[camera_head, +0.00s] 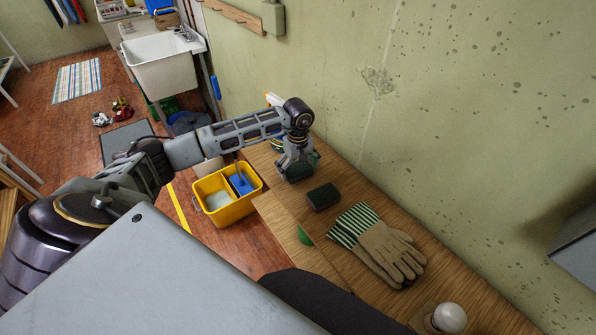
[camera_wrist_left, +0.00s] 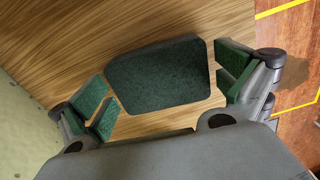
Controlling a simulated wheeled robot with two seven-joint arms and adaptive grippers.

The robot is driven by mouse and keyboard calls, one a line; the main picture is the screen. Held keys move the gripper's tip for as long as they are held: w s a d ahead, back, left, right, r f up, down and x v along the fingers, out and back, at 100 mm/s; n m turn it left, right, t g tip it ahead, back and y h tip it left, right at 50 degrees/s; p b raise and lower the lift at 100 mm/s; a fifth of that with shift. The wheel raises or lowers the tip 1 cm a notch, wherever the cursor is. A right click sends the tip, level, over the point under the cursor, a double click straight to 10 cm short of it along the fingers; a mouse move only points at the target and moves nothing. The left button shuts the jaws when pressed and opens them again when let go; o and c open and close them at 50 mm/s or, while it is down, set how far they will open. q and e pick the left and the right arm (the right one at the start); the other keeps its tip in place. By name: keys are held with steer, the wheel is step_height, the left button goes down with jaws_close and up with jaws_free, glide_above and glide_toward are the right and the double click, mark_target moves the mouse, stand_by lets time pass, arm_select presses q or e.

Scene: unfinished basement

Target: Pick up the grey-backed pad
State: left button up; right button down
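My left gripper (camera_head: 297,168) is over the wooden worktop, pointing down. In the left wrist view its fingers (camera_wrist_left: 165,88) are spread, with green fingertip faces, on either side of a dark green rough pad (camera_wrist_left: 158,75). Narrow gaps show between the pad and the fingers, and the pad lies on the wood. In the head view this pad (camera_head: 299,173) is partly hidden by the gripper. A second dark pad (camera_head: 323,197) lies just beside it, nearer the gloves. I cannot make out a grey back on either pad. My right gripper is not in view.
Tan gloves with green-striped cuffs (camera_head: 388,250) lie farther along the worktop (camera_head: 345,275), with a white round knob-like thing (camera_head: 450,318) beyond. A yellow bucket (camera_head: 231,210) stands on the floor by the worktop's edge. The wall (camera_head: 440,120) runs close behind.

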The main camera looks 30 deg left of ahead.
mark_target(298, 168)
arm_select(q)
steer(key=c, duration=0.4)
steer(key=shift+c, duration=0.3)
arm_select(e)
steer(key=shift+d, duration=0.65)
arm_select(q)
steer(key=shift+r, duration=0.15)
steer(key=shift+r, duration=0.6)
step_height(298, 168, up, 7)
steer(key=shift+f+b, duration=0.15)
steer(key=shift+b, duration=0.4)
steer(key=shift+r, duration=0.85)
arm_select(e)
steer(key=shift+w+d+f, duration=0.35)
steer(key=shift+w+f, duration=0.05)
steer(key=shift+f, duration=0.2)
